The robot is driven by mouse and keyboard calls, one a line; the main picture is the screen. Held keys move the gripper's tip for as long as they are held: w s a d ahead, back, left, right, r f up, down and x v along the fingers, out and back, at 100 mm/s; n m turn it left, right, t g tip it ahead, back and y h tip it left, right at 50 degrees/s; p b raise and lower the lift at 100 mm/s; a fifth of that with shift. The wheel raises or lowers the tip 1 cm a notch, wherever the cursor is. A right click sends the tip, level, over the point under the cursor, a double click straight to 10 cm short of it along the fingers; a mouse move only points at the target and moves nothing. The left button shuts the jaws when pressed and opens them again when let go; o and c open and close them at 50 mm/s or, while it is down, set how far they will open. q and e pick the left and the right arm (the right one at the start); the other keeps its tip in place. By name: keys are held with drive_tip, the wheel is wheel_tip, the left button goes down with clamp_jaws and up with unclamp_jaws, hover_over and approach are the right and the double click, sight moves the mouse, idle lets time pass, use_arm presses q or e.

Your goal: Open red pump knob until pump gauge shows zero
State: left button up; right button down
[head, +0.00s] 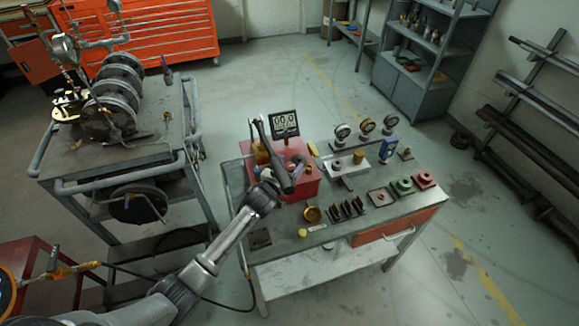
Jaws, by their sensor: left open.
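The red pump box (308,186) stands on the left part of the grey workbench. A black digital gauge (284,122) rises behind it, and its small display seems to read 00.0. My left arm comes in from the lower left. My left gripper (260,127) is over the left side of the pump, in front of the gauge's lower left area, with its dark body covering part of the box. It is open. The red pump knob cannot be made out; the gripper may hide it. Whether the fingers touch anything is unclear. My right gripper is not in view.
The workbench (285,247) also holds several round dial gauges (367,126), a blue handheld device (388,148), a green flanged part (402,187) and a red one (424,180). A grey cart (60,172) with flanged pipework stands left. Floor right of the bench is clear.

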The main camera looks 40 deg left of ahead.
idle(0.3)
use_arm(q)
drive_tip(key=shift+c, duration=0.8)
drive_tip(key=c, duration=0.8)
drive_tip(key=shift+o, duration=0.2)
drive_tip(key=shift+w+d+n+y+b, duration=0.1)
drive_tip(key=shift+n+y+b, duration=0.25)
drive_tip(key=shift+y, duration=0.25)
drive_tip(key=shift+n+g+y+b, duration=0.3)
drive_tip(key=shift+n+y+b, duration=0.4)
drive_tip(key=shift+n+y, duration=0.4)
drive_tip(key=n+g+y+b, duration=0.1)
drive_tip(key=y+b, duration=0.1)
drive_tip(key=shift+y, duration=0.3)
drive_tip(key=shift+r+n+g+y+b, duration=0.15)
drive_tip(key=shift+n+g+y+b, duration=0.25)
drive_tip(key=shift+b, duration=0.3)
